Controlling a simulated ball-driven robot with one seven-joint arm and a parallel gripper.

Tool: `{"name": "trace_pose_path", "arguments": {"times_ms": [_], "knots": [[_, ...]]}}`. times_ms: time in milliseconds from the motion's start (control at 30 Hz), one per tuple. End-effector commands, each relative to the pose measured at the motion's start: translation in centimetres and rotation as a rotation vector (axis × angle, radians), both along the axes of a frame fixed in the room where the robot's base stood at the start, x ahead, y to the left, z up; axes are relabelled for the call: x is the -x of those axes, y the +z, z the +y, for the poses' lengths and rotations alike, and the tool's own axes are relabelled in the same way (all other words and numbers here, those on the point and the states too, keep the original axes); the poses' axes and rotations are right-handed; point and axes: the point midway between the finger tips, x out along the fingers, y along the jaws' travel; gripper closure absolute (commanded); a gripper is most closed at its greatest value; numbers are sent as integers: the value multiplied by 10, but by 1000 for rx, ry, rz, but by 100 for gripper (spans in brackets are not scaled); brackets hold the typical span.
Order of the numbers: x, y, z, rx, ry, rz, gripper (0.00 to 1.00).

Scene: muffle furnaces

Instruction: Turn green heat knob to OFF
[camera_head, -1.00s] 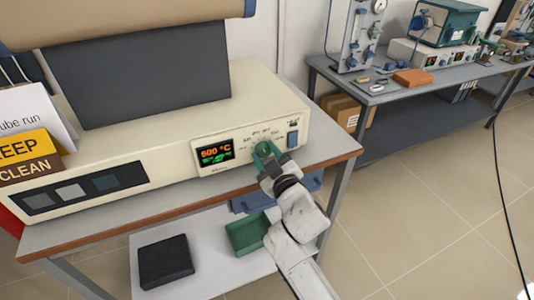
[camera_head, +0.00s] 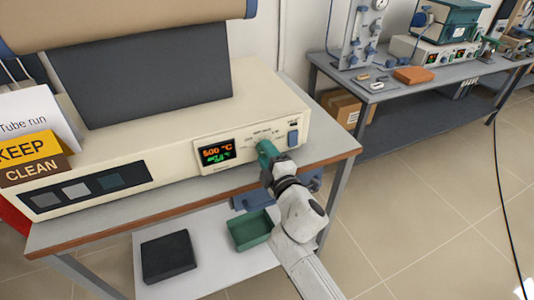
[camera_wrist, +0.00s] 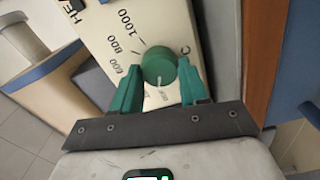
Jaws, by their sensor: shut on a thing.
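The green heat knob (camera_wrist: 159,63) is on the cream furnace panel, with a dial marked 600, 800 and 1000 around it. Its pale pointer line faces down in the wrist view, towards lettering that is partly hidden. The green fingers of my gripper (camera_wrist: 158,80) sit on either side of the knob and are shut on it. In the head view my gripper (camera_head: 266,153) is at the panel and largely hides the knob. The display (camera_head: 216,150) beside it appears to read 500 °C in orange, with a green line below.
A blue switch (camera_head: 293,138) is just right of the knob. "KEEP CLEAN" signs (camera_head: 28,158) stand at the bench's left. Below, a shelf holds a green tray (camera_head: 250,230) and a dark block (camera_head: 167,257). Another bench (camera_head: 420,83) with apparatus stands at the back right.

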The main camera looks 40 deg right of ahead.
Motion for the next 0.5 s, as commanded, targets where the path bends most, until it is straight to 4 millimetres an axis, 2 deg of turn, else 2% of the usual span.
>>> {"name": "trace_pose_path", "arguments": {"times_ms": [200, 500], "knots": [[0, -1, 1, 88, 2, 27, 87], [0, -2, 1, 128, 2, 39, 87]]}}
